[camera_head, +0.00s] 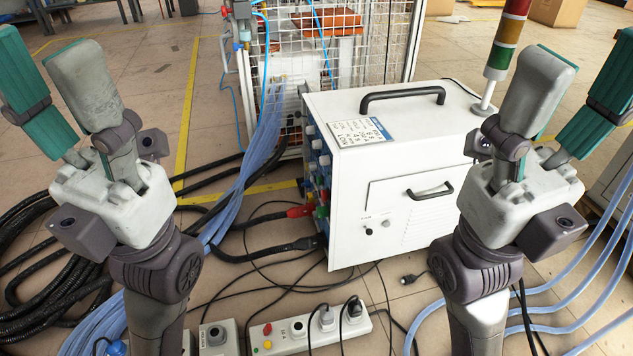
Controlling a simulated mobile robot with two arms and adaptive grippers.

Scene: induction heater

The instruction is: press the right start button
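No part is clearly marked as the right start button. A grey box with a round dark knob or button (216,336) stands at the bottom edge, left of centre. To its right, a white panel (285,340) carries a red button (267,328), a yellow button (267,344) and plugged-in cables. My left gripper (43,62) is raised at the left, fingers spread and empty, well above the boxes. My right gripper (583,75) is raised at the right, fingers spread and empty, to the right of the white cabinet in the picture. Neither gripper touches a button.
A white machine cabinet (400,200) with black handles stands in the middle. A wire cage (330,50) is behind it. A signal tower (507,40) rises at the right. Black hoses (50,250) and blue tubes (250,150) cover the floor at the left; more blue tubes lie right.

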